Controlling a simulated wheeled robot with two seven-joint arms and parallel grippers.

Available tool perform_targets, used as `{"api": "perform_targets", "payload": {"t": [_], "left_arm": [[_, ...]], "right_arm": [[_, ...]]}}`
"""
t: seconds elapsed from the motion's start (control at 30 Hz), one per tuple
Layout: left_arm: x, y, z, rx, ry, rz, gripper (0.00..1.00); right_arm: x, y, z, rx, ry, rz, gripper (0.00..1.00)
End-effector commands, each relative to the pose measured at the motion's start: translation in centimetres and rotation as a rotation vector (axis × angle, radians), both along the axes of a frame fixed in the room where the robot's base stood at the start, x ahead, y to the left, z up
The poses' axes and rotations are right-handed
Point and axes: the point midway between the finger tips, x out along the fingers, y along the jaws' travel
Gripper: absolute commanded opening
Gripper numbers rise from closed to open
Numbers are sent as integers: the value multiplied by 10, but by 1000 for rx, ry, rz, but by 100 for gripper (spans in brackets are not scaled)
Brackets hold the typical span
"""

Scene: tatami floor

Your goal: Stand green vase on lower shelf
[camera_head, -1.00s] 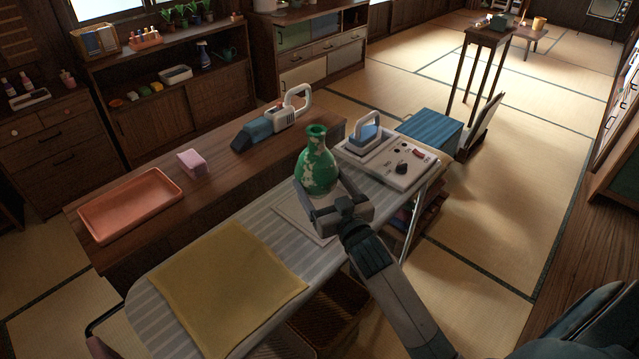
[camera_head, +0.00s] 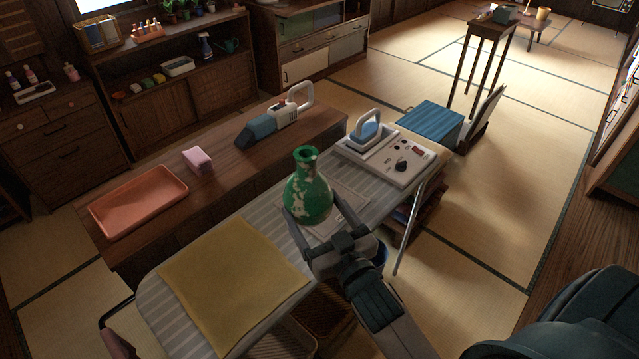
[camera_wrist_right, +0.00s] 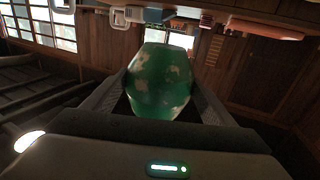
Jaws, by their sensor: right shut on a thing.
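The green vase (camera_head: 305,182), mottled with pale patches and narrow-necked, is upright in my right gripper (camera_head: 314,208) in the head view. The two fingers lie on either side of its lower body. In the right wrist view the vase (camera_wrist_right: 160,80) fills the space between the fingers. It is over the striped ironing board, by a pale square pad (camera_head: 350,203); I cannot tell whether its base touches. The open lower shelf (camera_head: 150,92) of the dark wooden cabinet at the back left holds small items. My left gripper is not in view.
The ironing board (camera_head: 215,228) carries a yellow cloth (camera_head: 235,290) and an iron station (camera_head: 390,160). Behind it, a low wooden table (camera_head: 235,175) holds a pink tray (camera_head: 138,203), a pink block (camera_head: 197,160) and a handheld vacuum (camera_head: 272,122). Tatami at right is largely clear.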

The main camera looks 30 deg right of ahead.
Motion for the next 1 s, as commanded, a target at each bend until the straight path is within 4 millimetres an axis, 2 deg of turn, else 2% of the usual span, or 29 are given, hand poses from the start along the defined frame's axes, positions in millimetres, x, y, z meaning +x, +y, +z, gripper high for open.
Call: {"api": "perform_targets", "payload": {"t": [0.03,0.1,0.23,0.4,0.63,0.67,0.9,0.93,1.0], "left_arm": [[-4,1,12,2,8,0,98],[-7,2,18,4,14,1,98],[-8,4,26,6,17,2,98],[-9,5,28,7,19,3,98],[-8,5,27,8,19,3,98],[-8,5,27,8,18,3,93],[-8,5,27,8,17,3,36],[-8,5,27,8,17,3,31],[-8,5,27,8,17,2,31]], "right_arm": [[-16,7,18,4,-1,2,43],[-35,15,31,8,-2,4,43],[-59,24,49,13,-5,2,43],[-71,27,58,16,-7,0,43],[-71,27,57,15,-7,0,43],[-71,27,57,15,-7,0,43],[-71,27,57,16,-7,0,43],[-71,27,57,16,-7,0,43],[-71,27,57,16,-7,0,43]]}}
